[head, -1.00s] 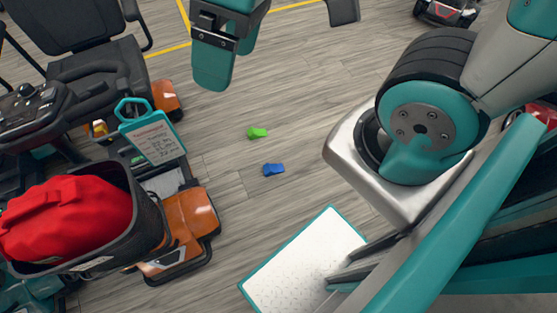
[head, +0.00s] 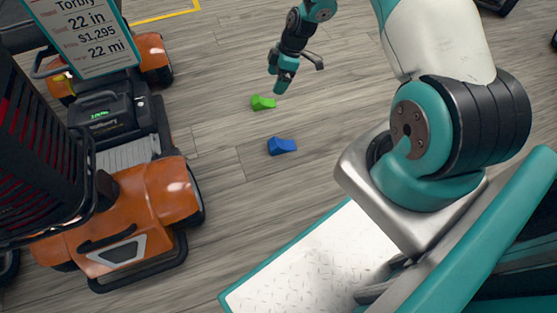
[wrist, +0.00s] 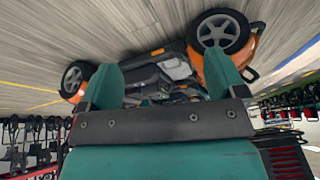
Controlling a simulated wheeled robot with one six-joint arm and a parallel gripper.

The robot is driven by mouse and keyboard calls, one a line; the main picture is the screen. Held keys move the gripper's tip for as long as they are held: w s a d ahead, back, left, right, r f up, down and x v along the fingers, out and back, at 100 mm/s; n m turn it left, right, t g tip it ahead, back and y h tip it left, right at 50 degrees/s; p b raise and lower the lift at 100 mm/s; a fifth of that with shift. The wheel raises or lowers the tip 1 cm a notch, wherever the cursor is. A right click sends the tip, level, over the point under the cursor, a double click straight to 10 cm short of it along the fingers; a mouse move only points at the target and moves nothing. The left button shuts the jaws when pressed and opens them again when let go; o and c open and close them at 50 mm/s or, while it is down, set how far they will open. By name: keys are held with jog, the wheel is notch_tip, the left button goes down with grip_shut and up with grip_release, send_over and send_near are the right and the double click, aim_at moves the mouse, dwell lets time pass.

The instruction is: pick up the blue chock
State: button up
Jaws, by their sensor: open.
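The blue chock (head: 281,146) is a small wedge lying on the grey wood-look floor, near the middle of the head view. A similar green chock (head: 263,103) lies just above it and slightly left in the picture. My gripper (head: 299,80) shows in the head view above both chocks in the picture, apart from the blue one. In the wrist view my gripper (wrist: 164,78) has its two teal fingers spread wide with nothing between them. The wrist view faces a scooter, and neither chock is visible there.
An orange and black scooter (head: 145,210) with a price sign (head: 88,32) stands left of the chocks. It also shows upside down in the wrist view (wrist: 165,70). Yellow floor lines (head: 170,14) run at the top. Floor between scooter and chocks is clear.

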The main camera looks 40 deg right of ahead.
jog(key=n+b, duration=0.1)
jog(key=b, duration=0.4)
send_near(279, 141)
jog(key=b+x, duration=0.6)
jog(key=shift+s+f+b, duration=0.1)
jog(key=shift+f+b, duration=0.1)
jog(key=shift+b, duration=0.1)
jog(key=b+x, duration=0.5)
jog(key=x, duration=0.1)
jog(key=shift+f, duration=0.1)
jog(key=shift+c, duration=0.2)
jog(key=c, duration=1.2)
